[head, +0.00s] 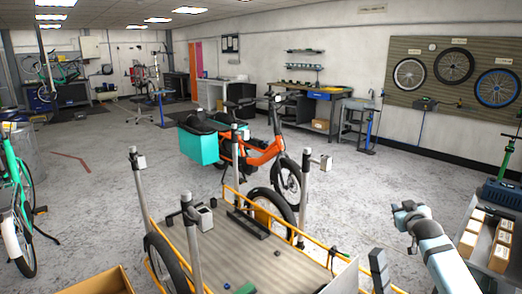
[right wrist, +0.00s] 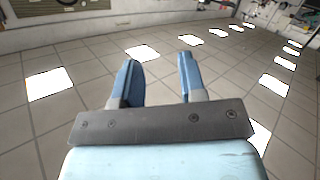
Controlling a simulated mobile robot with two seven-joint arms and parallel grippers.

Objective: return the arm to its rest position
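My right arm comes in from the lower right of the head view. Its light-blue end and right gripper (head: 405,212) are raised between the cargo bike and the grey bench at the right. In the right wrist view the two blue fingers of the right gripper (right wrist: 158,68) stand apart with nothing between them. Beyond the fingers, that view shows a tiled ceiling with bright light panels. My left gripper is not in the head view.
A yellow-framed cargo platform (head: 240,262) with upright posts stands close in front. An orange bike (head: 262,152) with teal bags is behind it. A bench holding cardboard boxes (head: 470,243) is right of my right arm. Open floor (head: 110,190) lies to the left.

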